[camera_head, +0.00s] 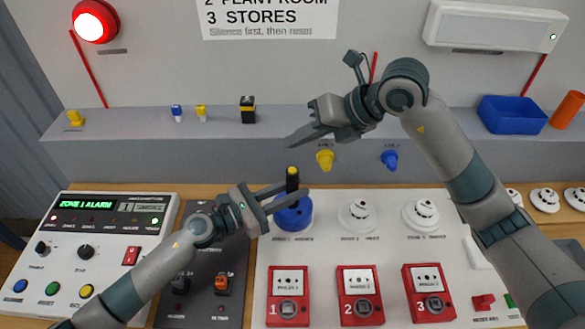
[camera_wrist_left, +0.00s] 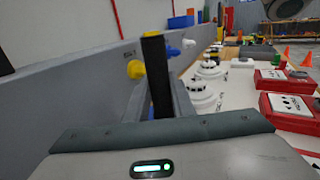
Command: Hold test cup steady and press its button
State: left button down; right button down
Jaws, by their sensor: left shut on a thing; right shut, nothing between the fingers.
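The test cup is a blue round cup (camera_head: 294,216) with an upright black stem (camera_head: 292,184) and a yellow button (camera_head: 292,171) on top. The cup sits over the leftmost detector position on the white panel and hides what is under it. My left gripper (camera_head: 290,197) is shut on the black stem, below the button; the stem also stands upright between the fingers in the left wrist view (camera_wrist_left: 156,76). My right gripper (camera_head: 292,141) is shut and empty. In the head view its tips appear just above the yellow button, apart from it.
Two white detectors (camera_head: 358,216) (camera_head: 421,214) stand right of the cup, with red call points (camera_head: 361,295) in front. An alarm panel (camera_head: 92,250) is at left. Yellow (camera_head: 325,159) and blue (camera_head: 389,159) pegs project from the grey ledge behind. A blue bin (camera_head: 513,114) is at far right.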

dwell(0.4)
pick_arm(q)
jog(key=c, duration=1.4)
grip_release()
jog(key=shift+c, duration=0.2)
jog(key=v, duration=1.2)
jog(key=shift+f, duration=0.1)
